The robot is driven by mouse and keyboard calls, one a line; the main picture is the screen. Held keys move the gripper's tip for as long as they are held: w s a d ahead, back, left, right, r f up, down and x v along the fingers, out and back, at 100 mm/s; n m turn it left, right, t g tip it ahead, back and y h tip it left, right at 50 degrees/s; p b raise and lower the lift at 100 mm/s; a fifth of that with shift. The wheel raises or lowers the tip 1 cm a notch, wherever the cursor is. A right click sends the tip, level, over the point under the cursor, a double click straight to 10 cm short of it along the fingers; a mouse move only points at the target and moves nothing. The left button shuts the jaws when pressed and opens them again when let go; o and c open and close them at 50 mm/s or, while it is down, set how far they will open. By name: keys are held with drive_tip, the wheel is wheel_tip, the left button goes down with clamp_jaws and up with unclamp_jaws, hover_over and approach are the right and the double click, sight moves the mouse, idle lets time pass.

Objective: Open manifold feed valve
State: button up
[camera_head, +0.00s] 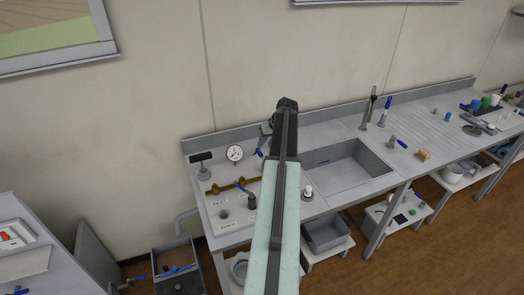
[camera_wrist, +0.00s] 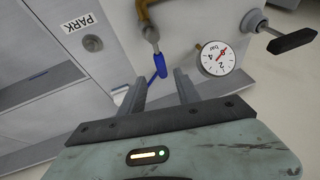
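A brass manifold pipe (camera_head: 222,188) runs along the panel at the left end of the bench, left of my arm. A blue valve lever (camera_head: 258,153) shows beside my gripper (camera_head: 267,130), which is mostly hidden by my arm in the head view. In the wrist view, a blue lever (camera_wrist: 159,66) on a grey stem hangs near a brass pipe (camera_wrist: 145,14). My gripper (camera_wrist: 160,90) is open there, its two fingers apart, with the lever just beyond and between the fingertips. No contact is visible. I cannot tell which lever is the feed valve.
A round dial gauge (camera_wrist: 216,58) sits close right of the fingers, with a black T-handle (camera_wrist: 290,41) beyond it. A PARK label (camera_wrist: 82,22) is at the upper left. A sink (camera_head: 345,165) lies right of my arm in the head view.

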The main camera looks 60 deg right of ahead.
sight(260, 152)
drive_tip(key=b+x, duration=0.5)
drive_tip(key=x, duration=0.2)
drive_tip(key=shift+s, duration=0.1)
clamp_jaws()
idle(1.1)
